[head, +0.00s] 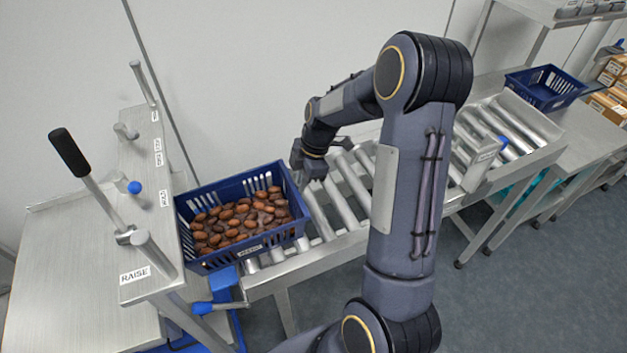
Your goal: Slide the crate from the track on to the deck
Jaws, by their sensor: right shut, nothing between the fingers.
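The blue crate (282,238), full of brown dates, sits at the left end of the roller track (347,190). Its left side is close against the upright panel marked RAISE; its underside is hidden. My right gripper (309,176) is shut and empty beside the crate's right wall, above the rollers; I cannot tell whether it touches the wall. The flat metal surface (65,270) left of the panel may be the deck. My left gripper is not in view.
The panel (142,195) carries levers, including a black-handled one (72,155). A blue handle (203,308) and blue frame stand below the crate. A metal stop (484,163) is farther right on the track. An empty-looking blue crate (545,100) stands at the far right.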

